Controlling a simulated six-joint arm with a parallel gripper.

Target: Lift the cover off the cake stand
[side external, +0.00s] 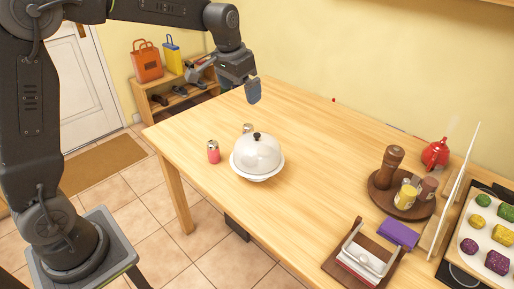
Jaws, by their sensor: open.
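The cake stand (264,177) is white and stands near the left front part of the wooden table. Its cover (257,155) is a pale dome with a dark round knob (257,136) on top, and it sits on the stand. My gripper (228,88) is open and empty. It hangs above the far left part of the table, up and to the left of the cover in the picture and apart from it.
A pink shaker (213,152) stands left of the cover, and another small shaker (247,128) stands just behind it. A brown tray (381,203) with a pepper mill and jars, a purple napkin stack (399,234) and a napkin holder (362,257) occupy the right. The table's middle is clear.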

